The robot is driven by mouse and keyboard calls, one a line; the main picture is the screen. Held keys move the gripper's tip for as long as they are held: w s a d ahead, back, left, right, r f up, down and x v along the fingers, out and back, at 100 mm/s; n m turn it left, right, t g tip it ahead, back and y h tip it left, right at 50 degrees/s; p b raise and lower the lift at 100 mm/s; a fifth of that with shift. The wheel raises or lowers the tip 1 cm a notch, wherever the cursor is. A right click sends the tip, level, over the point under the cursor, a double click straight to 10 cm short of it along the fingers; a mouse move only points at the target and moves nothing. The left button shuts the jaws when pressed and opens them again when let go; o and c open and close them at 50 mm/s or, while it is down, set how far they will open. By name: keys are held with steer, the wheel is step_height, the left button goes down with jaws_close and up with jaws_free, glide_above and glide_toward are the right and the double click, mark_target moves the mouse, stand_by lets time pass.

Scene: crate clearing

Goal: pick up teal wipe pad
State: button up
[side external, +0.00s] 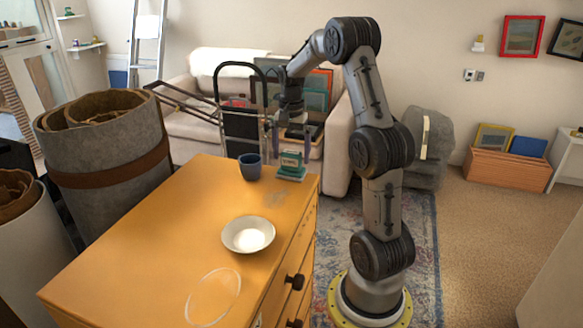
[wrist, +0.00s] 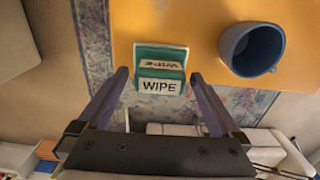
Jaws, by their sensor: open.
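The teal wipe pad (side external: 290,166) stands on the far end of the orange dresser top, close to its edge. In the wrist view the pad (wrist: 161,76) has a white label reading WIPE and lies ahead of the fingertips, roughly centred between them. My gripper (side external: 285,132) is above the pad in the side view, pointing down. In the wrist view my gripper (wrist: 159,78) is open, with its two fingers apart and nothing between them touching the pad.
A blue mug (side external: 250,167) stands just left of the pad; in the wrist view the mug (wrist: 252,49) is at the right. A white bowl (side external: 248,235) and a clear round plate (side external: 213,297) sit nearer on the dresser (side external: 150,240). A folded hand truck (side external: 243,120) stands behind.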

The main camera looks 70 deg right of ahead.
steer(key=shift+f, duration=1.35)
steer(key=c, duration=1.4)
steer(key=shift+r, duration=0.1)
steer(key=shift+r, duration=0.1)
steer(key=shift+r, duration=0.55)
steer(key=s+a+r, duration=0.9)
steer(key=a+r, duration=0.1)
steer(key=r, duration=0.1)
steer(key=shift+a+r, duration=0.3)
steer(key=shift+s, duration=0.1)
